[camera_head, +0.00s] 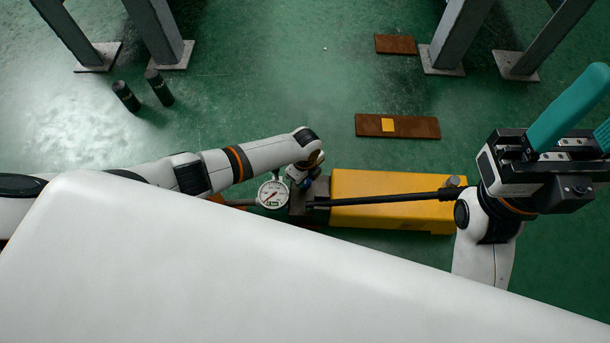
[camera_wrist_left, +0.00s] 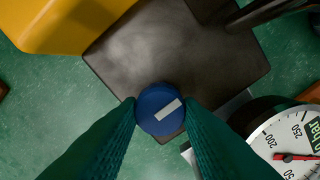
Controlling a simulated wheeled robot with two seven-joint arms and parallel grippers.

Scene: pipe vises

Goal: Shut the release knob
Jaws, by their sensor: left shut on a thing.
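The release knob (camera_wrist_left: 152,98) is a round blue cap with a white bar mark, on a dark metal block (camera_wrist_left: 165,50). The block joins a yellow pump body (camera_head: 390,190). My right gripper (camera_head: 588,122) is at the far right, away from the pump, its teal fingers apart and empty, partly cut off.
A pressure gauge (camera_head: 272,194) stands left of the block, close to the left gripper. A black lever (camera_head: 400,199) lies along the pump. Brown plates (camera_head: 420,127), dark cylinders (camera_head: 126,97) and steel legs (camera_head: 160,35) stand farther back. Green floor between is clear.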

